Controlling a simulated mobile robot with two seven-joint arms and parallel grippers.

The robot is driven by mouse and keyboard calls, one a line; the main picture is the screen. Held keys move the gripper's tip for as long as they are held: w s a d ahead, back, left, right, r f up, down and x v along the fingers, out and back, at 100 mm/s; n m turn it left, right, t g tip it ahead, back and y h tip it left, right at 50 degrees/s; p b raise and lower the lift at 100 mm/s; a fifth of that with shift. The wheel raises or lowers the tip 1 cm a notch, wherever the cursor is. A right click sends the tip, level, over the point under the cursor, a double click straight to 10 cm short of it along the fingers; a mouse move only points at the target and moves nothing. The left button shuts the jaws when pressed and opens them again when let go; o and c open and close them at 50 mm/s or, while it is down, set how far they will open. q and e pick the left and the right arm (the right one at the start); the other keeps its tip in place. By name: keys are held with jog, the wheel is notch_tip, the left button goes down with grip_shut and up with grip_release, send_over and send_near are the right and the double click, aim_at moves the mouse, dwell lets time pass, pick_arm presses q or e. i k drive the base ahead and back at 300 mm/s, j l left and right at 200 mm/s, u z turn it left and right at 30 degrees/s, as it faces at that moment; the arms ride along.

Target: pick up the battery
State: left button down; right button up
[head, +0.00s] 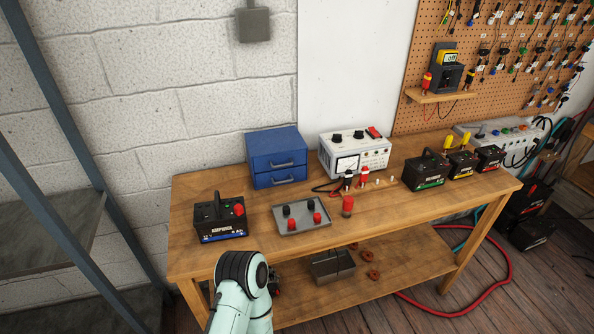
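Several black batteries with carry handles stand on the wooden workbench (330,238). One with a blue-striped label and a red terminal cap (221,220) stands alone near the bench's left end. At the right stand a battery with a green stripe (427,170), one with a yellow stripe and yellow clips on top (461,164), and one with a red stripe (490,157). The task does not say which battery is meant. A pale green link of my arm rises at the bottom, left of centre, in front of the bench. I cannot make out either gripper.
A grey tray with red and black knobs (302,228), a blue drawer box (277,158) and a white meter unit (354,156) stand mid-bench. A red-capped post (347,206) is near the front. More batteries (530,227) sit on the floor.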

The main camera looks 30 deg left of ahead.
aim_at(220, 222)
jog(key=u, duration=1.85)
jog(key=j+z, duration=0.2)
jog(key=j, duration=1.05)
